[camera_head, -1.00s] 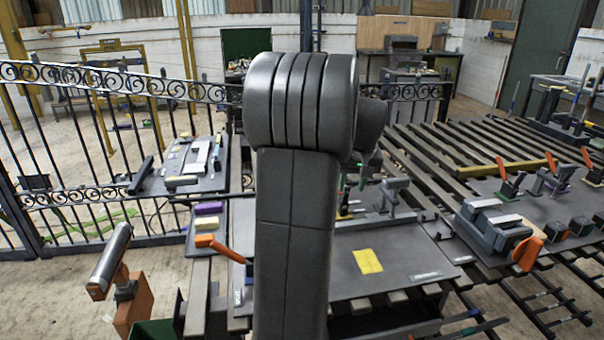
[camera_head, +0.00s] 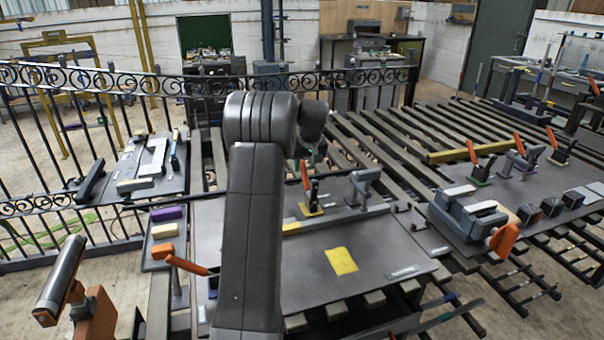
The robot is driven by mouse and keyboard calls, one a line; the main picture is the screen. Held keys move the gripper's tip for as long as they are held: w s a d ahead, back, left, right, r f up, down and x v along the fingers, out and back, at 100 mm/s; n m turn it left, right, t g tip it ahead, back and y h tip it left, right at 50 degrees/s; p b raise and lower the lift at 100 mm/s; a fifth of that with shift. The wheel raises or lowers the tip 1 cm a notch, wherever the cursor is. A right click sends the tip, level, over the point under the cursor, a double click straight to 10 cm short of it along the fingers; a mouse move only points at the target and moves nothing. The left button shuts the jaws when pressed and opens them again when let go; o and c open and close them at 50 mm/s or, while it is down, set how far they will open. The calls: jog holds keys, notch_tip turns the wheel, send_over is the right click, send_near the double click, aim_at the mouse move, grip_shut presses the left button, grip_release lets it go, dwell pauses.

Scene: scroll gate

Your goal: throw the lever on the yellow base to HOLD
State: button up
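The lever with an orange handle (camera_head: 305,176) stands on a small yellow base (camera_head: 311,210) on the grey work board (camera_head: 375,235), just right of my arm. Its handle looks nearly upright, leaning slightly left. I see no readable HOLD mark; the lettering is too small. My dark arm rises in front of the board and hides part of its left side. The far end of the arm bends away behind the elbow, close above the lever in the picture. My gripper is not clearly visible.
A grey clamp (camera_head: 363,187) stands right of the lever. A yellow square (camera_head: 341,261) lies on the board. An orange-handled lever on a green base (camera_head: 474,160) stands on the right board. An orange handle (camera_head: 187,264) sticks out left of my arm. A scroll fence (camera_head: 90,165) stands behind left.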

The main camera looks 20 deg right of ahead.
aim_at(304, 168)
jog(key=shift+x, duration=2.7)
grip_shut()
